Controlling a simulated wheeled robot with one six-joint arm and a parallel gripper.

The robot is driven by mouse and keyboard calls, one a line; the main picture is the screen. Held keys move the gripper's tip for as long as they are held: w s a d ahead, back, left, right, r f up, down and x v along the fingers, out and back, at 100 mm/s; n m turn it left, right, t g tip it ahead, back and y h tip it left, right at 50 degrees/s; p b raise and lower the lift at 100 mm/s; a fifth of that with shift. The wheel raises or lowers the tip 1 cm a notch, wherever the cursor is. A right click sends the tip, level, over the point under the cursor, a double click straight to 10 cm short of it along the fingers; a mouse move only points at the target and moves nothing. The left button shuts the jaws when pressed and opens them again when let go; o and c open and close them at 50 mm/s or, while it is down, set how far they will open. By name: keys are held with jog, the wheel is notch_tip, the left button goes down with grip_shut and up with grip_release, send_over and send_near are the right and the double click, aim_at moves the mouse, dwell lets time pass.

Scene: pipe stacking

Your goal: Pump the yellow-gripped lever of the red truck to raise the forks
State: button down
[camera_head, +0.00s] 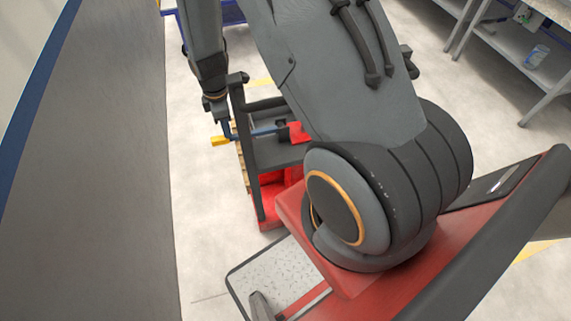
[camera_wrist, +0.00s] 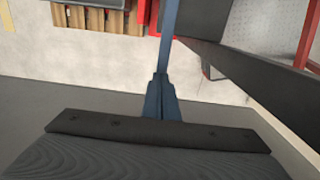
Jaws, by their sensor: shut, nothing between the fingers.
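The red truck (camera_head: 270,212) stands on the floor in the head view, partly hidden by my arm. Its lever is a blue bar (camera_head: 262,129) with a yellow grip (camera_head: 220,141) sticking out to the left. My gripper (camera_head: 223,126) points down at the lever's outer end, close to the yellow grip; I cannot tell whether it touches. In the wrist view my gripper's fingers (camera_wrist: 160,80) are together and empty, with the blue lever bar (camera_wrist: 171,35) running up beyond them. The yellow grip is hidden in the wrist view. The forks are not clearly visible.
Wooden slats (camera_wrist: 90,18) show at the top left of the wrist view, beside the truck. A grey surface with a blue edge (camera_head: 95,170) fills the left of the head view. A shelf (camera_head: 515,55) stands at the upper right. Pale floor lies clear left of the truck.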

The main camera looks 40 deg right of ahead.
jog(key=shift+f, duration=0.75)
notch_tip(320, 180, up, 13)
jog(key=p, duration=0.7)
jog(key=shift+f+p, duration=0.2)
jog(key=shift+p, duration=0.1)
jog(key=shift+f+b, duration=3.55)
jog(key=shift+f, duration=2.8)
notch_tip(320, 180, up, 13)
jog(key=p, duration=0.8)
jog(key=shift+r+p, duration=1.5)
jog(key=shift+r, duration=0.85)
